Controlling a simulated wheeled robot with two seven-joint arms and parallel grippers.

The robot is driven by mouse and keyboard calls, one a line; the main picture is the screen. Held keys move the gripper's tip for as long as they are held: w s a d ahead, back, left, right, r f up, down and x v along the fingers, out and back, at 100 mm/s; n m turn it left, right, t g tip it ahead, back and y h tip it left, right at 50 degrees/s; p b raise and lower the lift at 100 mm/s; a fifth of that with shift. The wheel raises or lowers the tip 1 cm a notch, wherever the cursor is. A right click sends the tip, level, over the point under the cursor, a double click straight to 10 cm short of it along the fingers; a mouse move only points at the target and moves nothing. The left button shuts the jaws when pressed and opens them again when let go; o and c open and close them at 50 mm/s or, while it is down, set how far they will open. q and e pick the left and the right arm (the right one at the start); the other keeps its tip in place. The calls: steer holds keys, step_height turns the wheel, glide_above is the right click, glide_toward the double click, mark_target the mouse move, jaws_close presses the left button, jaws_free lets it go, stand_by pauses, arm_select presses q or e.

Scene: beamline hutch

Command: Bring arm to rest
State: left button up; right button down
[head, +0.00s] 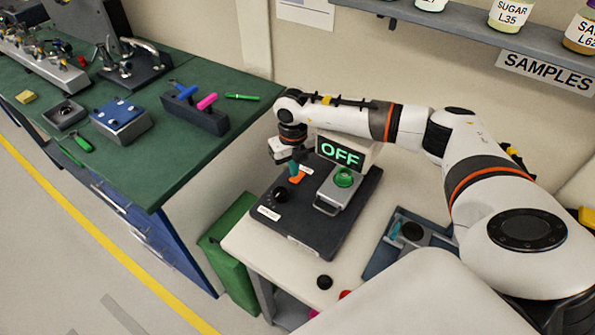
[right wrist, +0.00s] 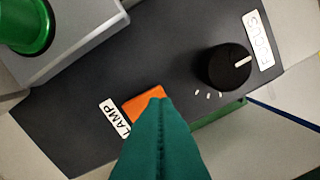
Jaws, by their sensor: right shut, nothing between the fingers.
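My right arm (head: 490,180) reaches in from the right over the white table. My right gripper (head: 294,169) points down over the dark control panel (head: 335,232), with its green fingertips together and empty. In the right wrist view the closed fingers (right wrist: 160,145) are at the orange lamp switch (right wrist: 145,103), which carries a LAMP label (right wrist: 115,117). The fingertips overlap the switch's edge there; I cannot tell whether they touch it. The orange switch also shows in the head view (head: 297,178), just beside the fingertips. My left gripper is not in view.
The panel also carries a black focus knob (right wrist: 225,68), a green button (head: 344,178) and a display (head: 339,153) reading OFF. A grey-blue tray (head: 378,262) lies to its right. A green workbench (head: 190,150) with tools stands left. A sample shelf (head: 470,35) hangs behind.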

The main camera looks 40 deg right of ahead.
steer(key=shift+r, duration=0.7)
steer(key=shift+d, duration=0.15)
